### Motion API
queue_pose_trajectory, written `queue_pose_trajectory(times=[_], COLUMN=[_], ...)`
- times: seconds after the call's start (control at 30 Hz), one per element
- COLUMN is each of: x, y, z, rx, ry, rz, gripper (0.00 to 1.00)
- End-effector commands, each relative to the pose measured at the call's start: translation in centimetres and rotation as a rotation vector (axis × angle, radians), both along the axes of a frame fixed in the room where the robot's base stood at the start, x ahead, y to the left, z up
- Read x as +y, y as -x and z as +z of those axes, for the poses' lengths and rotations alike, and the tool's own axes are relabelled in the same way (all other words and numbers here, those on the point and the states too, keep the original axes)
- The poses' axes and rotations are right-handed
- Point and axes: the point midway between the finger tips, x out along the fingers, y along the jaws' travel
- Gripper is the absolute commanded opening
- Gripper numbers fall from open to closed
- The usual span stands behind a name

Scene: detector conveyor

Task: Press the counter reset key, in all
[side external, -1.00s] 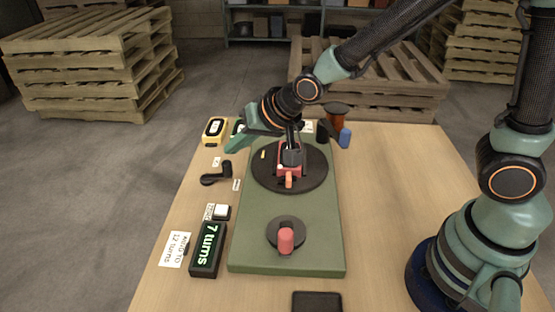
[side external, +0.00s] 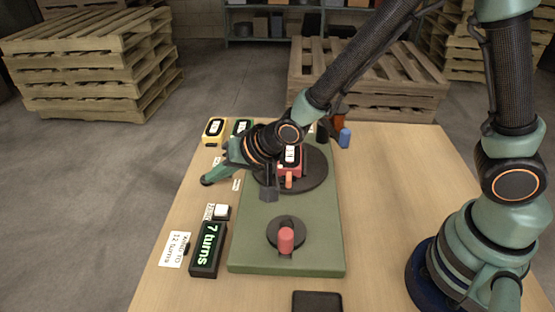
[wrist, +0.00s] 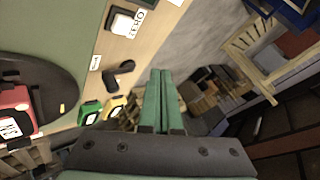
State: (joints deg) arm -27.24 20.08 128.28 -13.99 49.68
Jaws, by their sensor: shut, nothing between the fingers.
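The counter (side external: 207,252) stands at the left of the table and its display reads "7 turns". A white key (side external: 221,211) on a dark base is just behind it, with a small label beside it. In the wrist view the white key (wrist: 123,22) is at the top, and its label (wrist: 136,24) reads "ZERO". My gripper (side external: 211,178) is shut and empty, pointing down to the left, behind the key and apart from it. Its green fingers (wrist: 160,74) lie together in the wrist view. They partly hide the black lever in the side view.
A green board (side external: 250,245) carries a dark turntable (side external: 318,178) with a red device (side external: 291,163), and a red knob (side external: 286,240) in front. Yellow (side external: 214,130) and green (side external: 241,127) devices stand behind. A card (side external: 175,249) reads "12 turns". Bare table surrounds the key's left.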

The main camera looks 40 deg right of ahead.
Motion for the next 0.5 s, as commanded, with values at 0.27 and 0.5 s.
queue_pose_trajectory(times=[0.27, 0.5], x=[-0.1, 0.0], y=[0.1, 0.0], z=[-3.9, -6.3], rx=[0.004, 0.001], ry=[0.002, 0.001], rz=[0.000, 0.000], gripper=[0.00, 0.00])
